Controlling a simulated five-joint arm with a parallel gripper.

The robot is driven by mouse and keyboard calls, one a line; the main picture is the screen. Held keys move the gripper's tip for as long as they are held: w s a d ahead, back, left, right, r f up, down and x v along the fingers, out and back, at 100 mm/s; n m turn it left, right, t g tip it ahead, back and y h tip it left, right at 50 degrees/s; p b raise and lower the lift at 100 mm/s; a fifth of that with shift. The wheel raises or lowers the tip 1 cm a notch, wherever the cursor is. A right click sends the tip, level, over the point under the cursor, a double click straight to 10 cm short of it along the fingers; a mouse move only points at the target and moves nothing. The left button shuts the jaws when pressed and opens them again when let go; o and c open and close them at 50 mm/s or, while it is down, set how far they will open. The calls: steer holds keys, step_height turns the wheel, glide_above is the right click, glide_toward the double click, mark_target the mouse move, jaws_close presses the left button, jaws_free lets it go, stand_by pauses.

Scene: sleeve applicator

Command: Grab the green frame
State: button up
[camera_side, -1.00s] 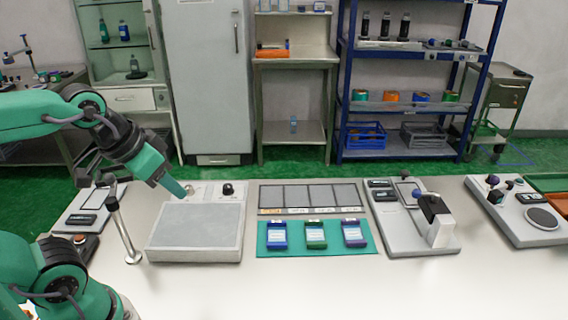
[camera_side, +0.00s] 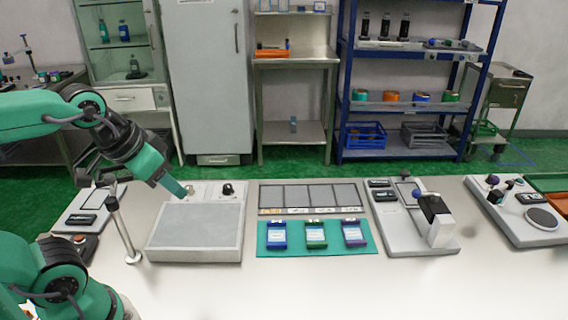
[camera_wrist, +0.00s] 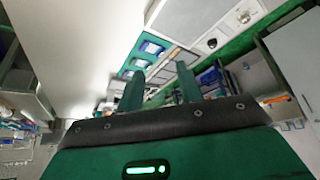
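The green frame (camera_side: 316,236) has a pale label face. It sits on a teal mat (camera_side: 284,250), between a blue frame (camera_side: 277,236) and a purple frame (camera_side: 352,234). My gripper (camera_side: 183,194) is up and to the left of the mat, over the back of a grey-topped panel, away from the frames. In the wrist view, my gripper's two fingers (camera_wrist: 160,82) stand apart with nothing between them. The frames and mat show small beyond the fingers there; the green frame (camera_wrist: 140,62) is in the middle of the row.
A grey-topped panel (camera_side: 196,236) lies left of the mat. A thin metal post (camera_side: 125,235) stands left of that. A dark sectioned tray (camera_side: 310,196) lies behind the mat, and a device with an upright block (camera_side: 438,222) is to its right. The front table is clear.

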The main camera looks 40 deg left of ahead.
steer(key=shift+o, duration=0.2)
steer(key=o, duration=1.4)
steer(key=shift+c, duration=0.2)
